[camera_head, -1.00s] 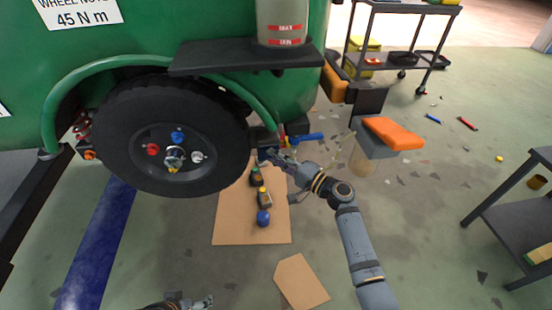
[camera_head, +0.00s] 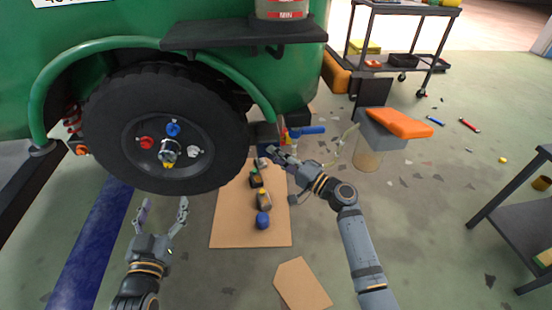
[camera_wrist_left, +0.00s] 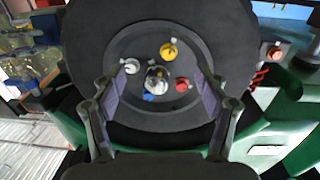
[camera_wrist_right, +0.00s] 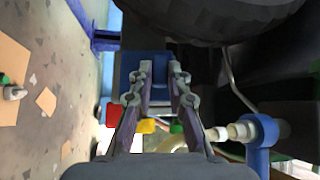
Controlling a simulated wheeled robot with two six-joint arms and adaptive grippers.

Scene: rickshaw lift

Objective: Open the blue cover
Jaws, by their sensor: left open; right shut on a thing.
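The wheel (camera_head: 115,150) of the green vehicle carries a blue cap (camera_head: 173,129) at the top of its hub, beside red (camera_head: 146,142) and white (camera_head: 193,152) caps. The blue cap also shows in the left wrist view (camera_wrist_left: 149,97), partly hidden behind the central hub. My left gripper (camera_head: 162,207) is open and empty, below the wheel in the picture and facing the hub, apart from the cap. My right gripper (camera_head: 268,157) is shut on a blue part (camera_wrist_right: 160,68) under the vehicle, right of the wheel. The exact grip is partly hidden.
A cardboard sheet (camera_head: 232,225) with bottles and a blue round item (camera_head: 263,221) lies on the floor. A smaller cardboard piece (camera_head: 300,285) lies in front. A trolley (camera_head: 405,60) is behind.

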